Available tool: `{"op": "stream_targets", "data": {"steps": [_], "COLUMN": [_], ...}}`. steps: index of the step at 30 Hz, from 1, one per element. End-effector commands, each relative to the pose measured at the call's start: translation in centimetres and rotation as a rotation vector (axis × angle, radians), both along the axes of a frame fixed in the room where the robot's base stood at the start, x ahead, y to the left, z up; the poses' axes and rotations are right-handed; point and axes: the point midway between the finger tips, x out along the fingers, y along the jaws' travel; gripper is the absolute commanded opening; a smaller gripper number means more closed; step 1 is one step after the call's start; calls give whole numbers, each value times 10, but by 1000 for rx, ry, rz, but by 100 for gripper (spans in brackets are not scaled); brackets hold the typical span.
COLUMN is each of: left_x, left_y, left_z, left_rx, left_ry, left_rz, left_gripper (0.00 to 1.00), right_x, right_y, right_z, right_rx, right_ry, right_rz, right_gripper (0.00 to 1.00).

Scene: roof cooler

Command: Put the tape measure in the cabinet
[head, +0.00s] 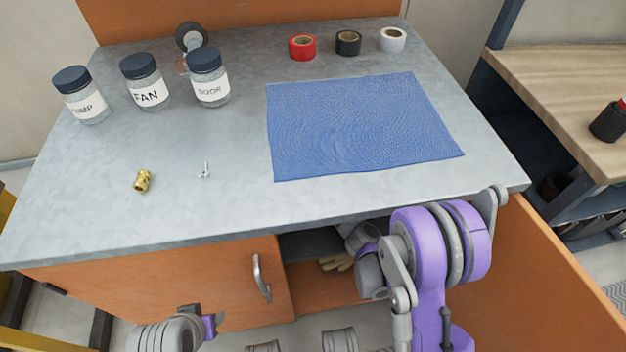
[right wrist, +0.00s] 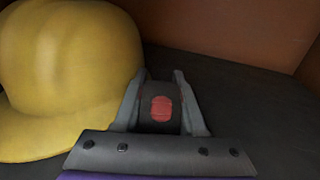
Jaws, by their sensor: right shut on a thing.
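The tape measure (right wrist: 161,108), black with a red patch, is between the fingers of my right gripper (right wrist: 157,84) in the right wrist view. The gripper is shut on it, inside the cabinet (head: 190,285). The dark cabinet floor (right wrist: 245,105) lies under or just behind it; I cannot tell whether the tape measure touches it. In the head view my right arm reaches in under the worktop, and its gripper and the tape measure are hidden. The cabinet's right door (head: 540,285) stands open and its left door is shut. Only part of my left arm shows, at the bottom left.
A yellow hard hat (right wrist: 70,75) sits close left of the gripper. Gloves (head: 337,262) lie inside the cabinet. On the worktop (head: 235,215) are a blue mat (head: 360,125), labelled jars (head: 145,80), tape rolls (head: 348,43) and a brass fitting (head: 143,180).

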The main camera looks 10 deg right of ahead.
Motion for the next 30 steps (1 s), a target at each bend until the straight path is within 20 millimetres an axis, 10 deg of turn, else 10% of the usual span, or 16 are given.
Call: {"op": "stream_targets", "data": {"steps": [12,13,17,30], "left_x": [0,0,0,0], "left_y": [0,0,0,0], "left_z": [-1,-1,-1,-1], "left_rx": [0,0,0,0], "left_ry": [0,0,0,0], "left_rz": [0,0,0,0], "left_gripper": [50,50,50,50], "right_x": [0,0,0,0], "right_y": [0,0,0,0], "right_z": [-8,-8,-8,-3], "right_rx": [0,0,0,0], "right_ry": [0,0,0,0], "right_rz": [0,0,0,0], "right_gripper": [0,45,69,70]}}
